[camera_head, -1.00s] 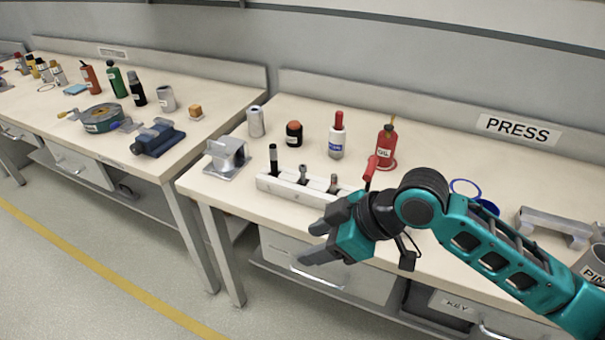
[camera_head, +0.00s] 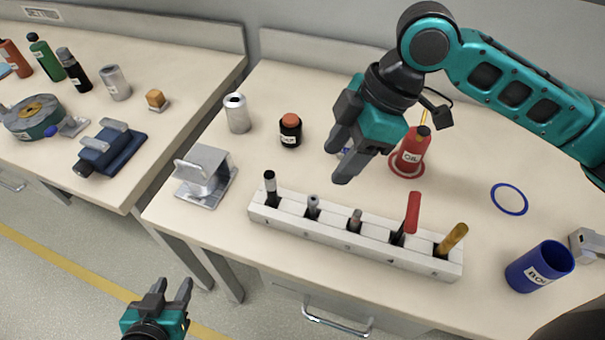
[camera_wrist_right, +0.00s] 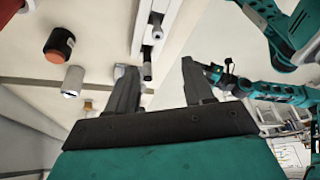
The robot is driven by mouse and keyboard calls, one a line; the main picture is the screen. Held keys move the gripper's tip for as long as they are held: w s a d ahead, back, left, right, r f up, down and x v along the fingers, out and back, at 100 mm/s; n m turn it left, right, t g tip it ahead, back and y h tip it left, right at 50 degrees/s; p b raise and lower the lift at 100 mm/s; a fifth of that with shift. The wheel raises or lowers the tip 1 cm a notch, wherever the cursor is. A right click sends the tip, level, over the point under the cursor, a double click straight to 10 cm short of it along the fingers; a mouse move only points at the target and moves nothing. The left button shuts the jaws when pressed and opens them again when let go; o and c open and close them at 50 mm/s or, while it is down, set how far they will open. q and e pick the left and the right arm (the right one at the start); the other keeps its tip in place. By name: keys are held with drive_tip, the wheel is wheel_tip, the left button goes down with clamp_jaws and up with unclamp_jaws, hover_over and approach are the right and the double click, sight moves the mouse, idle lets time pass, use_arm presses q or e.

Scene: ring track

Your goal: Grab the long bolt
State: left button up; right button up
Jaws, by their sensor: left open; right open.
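A pale rack (camera_head: 325,232) with numbered slots stands on the bench; it also shows in the right wrist view (camera_wrist_right: 140,30). Two grey bolt-like pieces stand in it: one in the second slot (camera_head: 313,207) and a browner one in the third (camera_head: 355,219). Their lower parts are hidden, so I cannot tell which is longer. My right gripper (camera_head: 340,160) is open and empty above the bench, behind the rack; its fingers also show in the right wrist view (camera_wrist_right: 157,68). My left gripper (camera_head: 173,291) is open and empty, low in front of the bench.
The rack also holds a black piece (camera_head: 270,188), a red-handled tool (camera_head: 412,213) and a yellow-handled one (camera_head: 454,238). A metal stand (camera_head: 204,177), an orange-topped jar (camera_head: 290,130), a can (camera_head: 237,114), a red oil bottle (camera_head: 411,152) and a blue bin (camera_head: 540,267) stand around it.

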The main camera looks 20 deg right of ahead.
drive_tip(key=b, duration=0.1)
hover_over(314, 199)
drive_tip(key=d, duration=0.1)
wheel_tip(314, 199, down, 6)
drive_tip(key=x, duration=0.2)
drive_tip(key=d+x, duration=0.1)
drive_tip(key=x, duration=0.2)
drive_tip(key=shift+s+f+b, duration=0.15)
drive_tip(key=shift+f+b, duration=0.2)
drive_tip(key=shift+f, duration=0.1)
drive_tip(key=shift+a+f, duration=0.2)
drive_tip(key=shift+f, duration=0.2)
drive_tip(key=shift+c, duration=0.3)
drive_tip(key=shift+c, duration=0.7)
drive_tip(key=c, duration=0.8)
clamp_jaws()
